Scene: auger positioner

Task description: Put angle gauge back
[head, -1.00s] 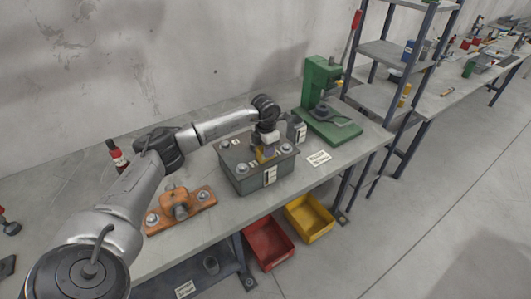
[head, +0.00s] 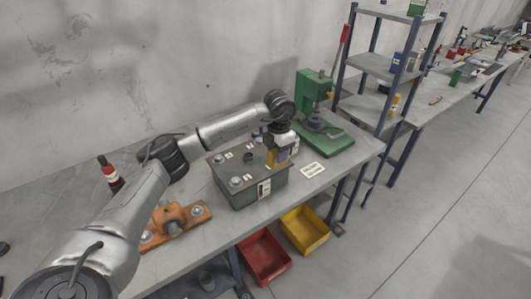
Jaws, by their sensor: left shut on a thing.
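My left gripper (head: 277,153) hangs pointing down over the right end of the dark grey box (head: 238,194). It is shut on a small yellow piece (head: 271,160), which I take to be the angle gauge; its shape is mostly hidden by the fingers. I cannot tell whether it touches the box top. The box top bears round bolt-like fittings and small white labels. My right gripper is not in view.
An orange clamp-like fixture (head: 172,222) and a dark red bottle (head: 109,172) are on the bench at left. A green press (head: 318,120) stands behind right. A white label plate (head: 312,170) lies right of the box. Red (head: 264,257) and yellow (head: 305,229) bins sit below.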

